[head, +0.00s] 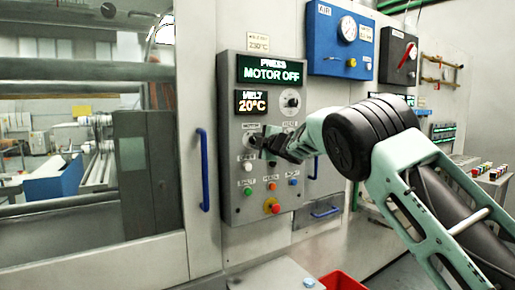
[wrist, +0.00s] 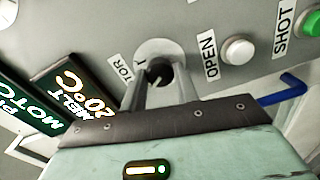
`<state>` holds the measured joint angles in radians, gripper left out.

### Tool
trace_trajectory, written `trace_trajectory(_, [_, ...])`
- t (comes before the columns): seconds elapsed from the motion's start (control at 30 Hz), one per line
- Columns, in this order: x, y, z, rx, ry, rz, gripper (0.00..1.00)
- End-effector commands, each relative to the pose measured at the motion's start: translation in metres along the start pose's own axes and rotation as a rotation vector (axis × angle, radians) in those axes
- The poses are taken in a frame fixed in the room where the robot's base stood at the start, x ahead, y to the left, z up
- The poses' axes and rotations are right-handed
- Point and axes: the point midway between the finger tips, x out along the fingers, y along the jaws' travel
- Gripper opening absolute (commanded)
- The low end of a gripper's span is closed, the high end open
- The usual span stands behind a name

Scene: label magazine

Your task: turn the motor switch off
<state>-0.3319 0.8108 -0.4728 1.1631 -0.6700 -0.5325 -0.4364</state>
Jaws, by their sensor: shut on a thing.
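The motor switch (wrist: 158,73) is a dark knob on a round pale plate on the grey control panel (head: 232,212). Its label, partly covered, is beside it in the wrist view. My gripper (wrist: 159,84) is shut on the knob, with one finger on each side of it. In the head view my gripper (head: 264,142) reaches the panel from the right and hides most of the switch. The panel's upper display (head: 271,70) reads "PRESS MOTOR OFF".
A white OPEN button (wrist: 238,50) and a green SHOT button (wrist: 312,23) sit close to the switch. A red emergency button (head: 272,206) is lower on the panel. A blue door handle (head: 204,170) stands left of the panel. A red bin (head: 342,281) is below.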

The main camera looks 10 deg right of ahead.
Motion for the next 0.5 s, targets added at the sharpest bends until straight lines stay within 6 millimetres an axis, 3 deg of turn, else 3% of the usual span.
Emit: trace_trajectory(0.5, [0.0002, -0.0004, -0.0007, -0.049, 0.0, -0.002, 0.08])
